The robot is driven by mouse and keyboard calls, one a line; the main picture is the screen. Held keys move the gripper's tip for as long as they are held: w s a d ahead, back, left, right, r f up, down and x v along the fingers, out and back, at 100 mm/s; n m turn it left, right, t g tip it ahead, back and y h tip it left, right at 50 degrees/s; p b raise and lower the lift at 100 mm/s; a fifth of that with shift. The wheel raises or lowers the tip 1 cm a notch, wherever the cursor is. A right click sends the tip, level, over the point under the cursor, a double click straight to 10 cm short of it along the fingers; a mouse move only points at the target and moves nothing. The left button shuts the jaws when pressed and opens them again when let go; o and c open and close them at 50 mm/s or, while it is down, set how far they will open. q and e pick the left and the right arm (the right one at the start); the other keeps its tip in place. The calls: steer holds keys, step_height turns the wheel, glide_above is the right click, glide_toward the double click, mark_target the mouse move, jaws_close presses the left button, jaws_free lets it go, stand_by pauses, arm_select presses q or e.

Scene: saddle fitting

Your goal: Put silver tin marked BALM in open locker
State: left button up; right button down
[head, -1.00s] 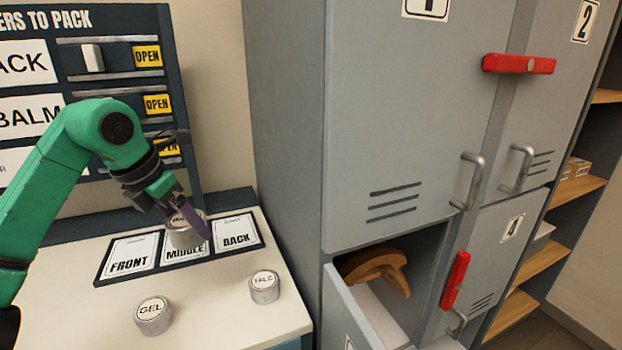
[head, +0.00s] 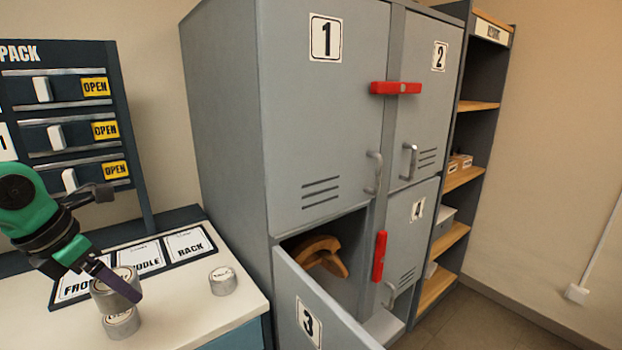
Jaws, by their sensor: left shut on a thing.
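My left gripper (head: 122,284) is shut on a silver tin (head: 104,300) and holds it over the white counter. The tin's top label is partly hidden by the finger, so I cannot read it fully. In the picture it overlaps a second silver tin (head: 122,326) below it; I cannot tell the gap between them. The open locker (head: 358,262) is the lower left one, with its door marked 3 (head: 310,318) swung out towards me. A brown curved object (head: 322,252) lies inside it. My right gripper is not in view.
A silver tin marked TALC (head: 222,281) stands near the counter's right edge. A mat (head: 186,246) with labelled cards lies behind. Lockers 1 (head: 318,120), 2 (head: 432,100) and 4 (head: 412,235) are shut. The open door's edge juts out beside the counter.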

arm_select(q)
steer(key=f+m, duration=0.1)
steer(key=w+d+f+m, duration=0.1)
steer(key=shift+d+f+m+g+h, duration=0.1)
steer(key=shift+d+m+g+h, duration=0.1)
steer(key=shift+m+g+h, duration=0.15)
steer(key=s+d+f+m+g+y+p, duration=0.1)
steer(key=s+d+f+m+g+p, duration=0.1)
steer(key=f+m, duration=0.4)
steer(key=s+d+f+m+g+p, duration=0.2)
steer(key=d+m, duration=0.5)
steer(key=m, duration=0.5)
steer(key=s+d+f+m+g+y+p, duration=0.1)
steer(key=s+d+f+m+g+p, duration=0.1)
steer(key=s+d+f+m, duration=0.3)
step_height(320, 180, down, 5)
steer(key=m+g, duration=0.1)
steer(key=m, duration=0.4)
steer(key=shift+r+g+y, duration=0.15)
steer(key=shift+g+y, duration=0.2)
steer(key=shift+d, duration=0.1)
